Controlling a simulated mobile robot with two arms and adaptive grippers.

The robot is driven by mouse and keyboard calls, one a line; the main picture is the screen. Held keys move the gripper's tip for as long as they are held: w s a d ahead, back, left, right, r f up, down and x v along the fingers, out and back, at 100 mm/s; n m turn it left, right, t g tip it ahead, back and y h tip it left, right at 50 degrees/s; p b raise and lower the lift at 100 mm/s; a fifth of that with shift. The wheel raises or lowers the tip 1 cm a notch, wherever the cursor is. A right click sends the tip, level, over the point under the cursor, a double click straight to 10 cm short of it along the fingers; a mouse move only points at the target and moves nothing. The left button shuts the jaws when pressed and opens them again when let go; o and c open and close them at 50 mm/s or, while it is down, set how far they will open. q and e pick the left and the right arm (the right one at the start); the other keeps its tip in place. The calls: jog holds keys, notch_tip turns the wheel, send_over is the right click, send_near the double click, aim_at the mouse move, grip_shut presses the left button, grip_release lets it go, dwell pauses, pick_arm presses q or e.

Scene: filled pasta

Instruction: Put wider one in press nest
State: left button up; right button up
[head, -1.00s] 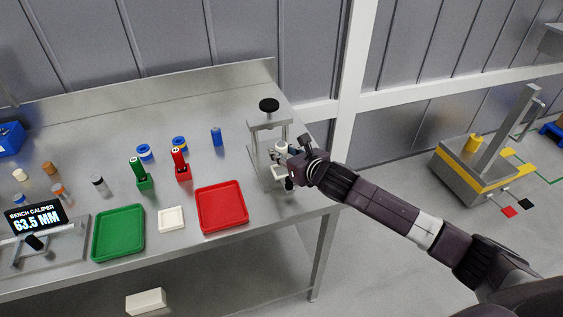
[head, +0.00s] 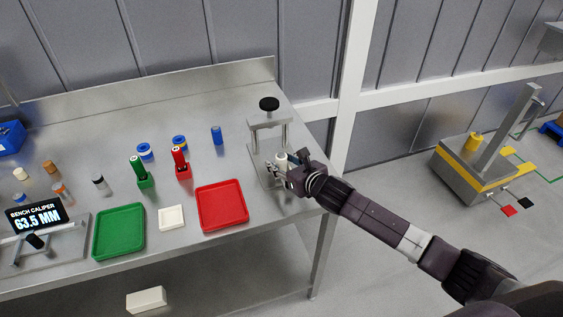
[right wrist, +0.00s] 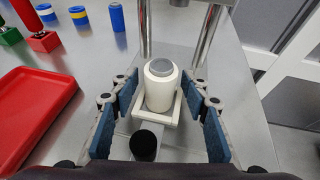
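A white cylinder with a grey top (right wrist: 159,88) stands upright in the pale square nest (right wrist: 177,110) of the press (head: 268,125). It also shows small in the head view (head: 281,159), partly behind my right gripper. My right gripper (right wrist: 160,115) is open, with its two blue-padded fingers on either side of the cylinder and clear gaps between. It also shows at the front of the press in the head view (head: 290,176). The cylinder's base is hidden by the nest wall. My left gripper is not in view.
The press posts (right wrist: 204,35) rise just behind the nest, and a black knob (right wrist: 147,141) stands in front. The bench caliper reads 63.5 MM (head: 36,215).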

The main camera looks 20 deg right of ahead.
jog(key=b+v, duration=0.1)
jog(key=v, duration=1.1)
jog(key=shift+s, duration=0.1)
dwell(0.4)
